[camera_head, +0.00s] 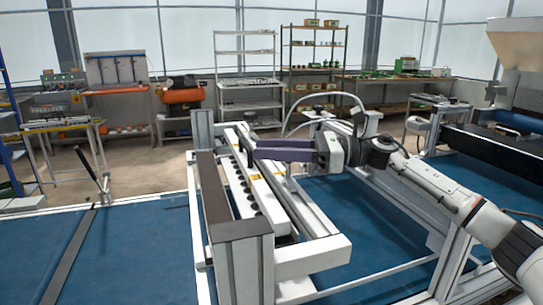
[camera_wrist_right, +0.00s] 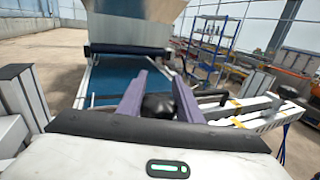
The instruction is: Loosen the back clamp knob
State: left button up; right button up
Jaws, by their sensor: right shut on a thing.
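My right gripper (camera_head: 257,149) reaches in from the right in the head view, its purple fingers over the seeder's white and grey frame. In the right wrist view the two purple fingers (camera_wrist_right: 160,82) stand on either side of a black clamp knob (camera_wrist_right: 158,104) and are shut on it. The fingers hide the knob's sides, and its turn cannot be read. In the head view the knob is not clear beside the fingertips. My left gripper is in neither view.
The seeder's head bar (camera_head: 262,190) with a row of dark holes runs below the right gripper. A dark-topped grey beam (camera_head: 213,190) stands left of it. A blue belt (camera_head: 140,250) runs beneath. In the wrist view, a black handle (camera_wrist_right: 212,93) lies right of the fingers.

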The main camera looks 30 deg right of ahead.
jog(key=shift+s+a+r+n+g+y+b, duration=0.15)
jog(key=shift+n+g+y, duration=0.25)
jog(key=shift+g, duration=0.25)
jog(key=shift+s+n+g+y+b, duration=0.15)
jog(key=shift+n+g+y, duration=0.15)
jog(key=shift+n+g, duration=0.3)
jog(key=o, duration=1)
jog(key=shift+o, duration=0.2)
jog(key=b+v, duration=0.2)
jog(key=v, duration=0.8)
